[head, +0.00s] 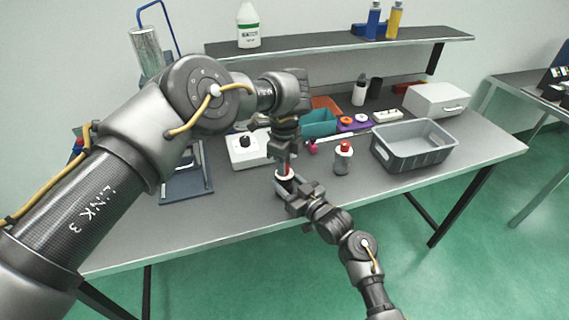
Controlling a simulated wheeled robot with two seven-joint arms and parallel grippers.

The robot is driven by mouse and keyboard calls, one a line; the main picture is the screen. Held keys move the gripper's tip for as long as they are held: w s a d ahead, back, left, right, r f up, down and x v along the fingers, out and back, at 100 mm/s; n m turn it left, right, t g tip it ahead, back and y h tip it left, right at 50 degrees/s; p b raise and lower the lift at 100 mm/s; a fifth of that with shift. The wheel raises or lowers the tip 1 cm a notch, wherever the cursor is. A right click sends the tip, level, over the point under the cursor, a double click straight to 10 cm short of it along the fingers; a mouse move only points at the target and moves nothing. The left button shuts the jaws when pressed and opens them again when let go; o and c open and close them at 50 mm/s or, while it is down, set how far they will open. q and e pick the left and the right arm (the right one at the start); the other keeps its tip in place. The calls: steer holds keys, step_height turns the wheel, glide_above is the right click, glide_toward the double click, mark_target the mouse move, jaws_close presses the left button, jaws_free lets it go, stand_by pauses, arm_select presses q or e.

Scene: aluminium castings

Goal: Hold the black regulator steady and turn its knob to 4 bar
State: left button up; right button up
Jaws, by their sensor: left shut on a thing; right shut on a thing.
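The black regulator (281,186) stands near the front edge of the table, mostly hidden by my grippers. A pale ring and a bit of red, seemingly its knob (286,169), show at its top. My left gripper (286,162) points down from above and is shut on the knob. My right gripper (288,190) comes in from the front right and is shut on the regulator's body. The scale and the knob's setting are too small to read.
A grey canister with a red top (344,158) stands just right of the regulator. A white box with a black knob (246,150) is behind left. A grey crate (412,150), a teal bin (319,123) and a white drawer box (436,100) are further right and back. A shelf (340,42) runs above.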

arm_select(q)
steer(key=m, duration=1.4)
steer(key=shift+m, duration=0.3)
steer(key=m, duration=0.3)
steer(key=shift+m, duration=0.3)
steer(key=m, duration=0.3)
steer(key=shift+m, duration=0.4)
steer(key=m, duration=0.3)
steer(key=shift+m, duration=1.9)
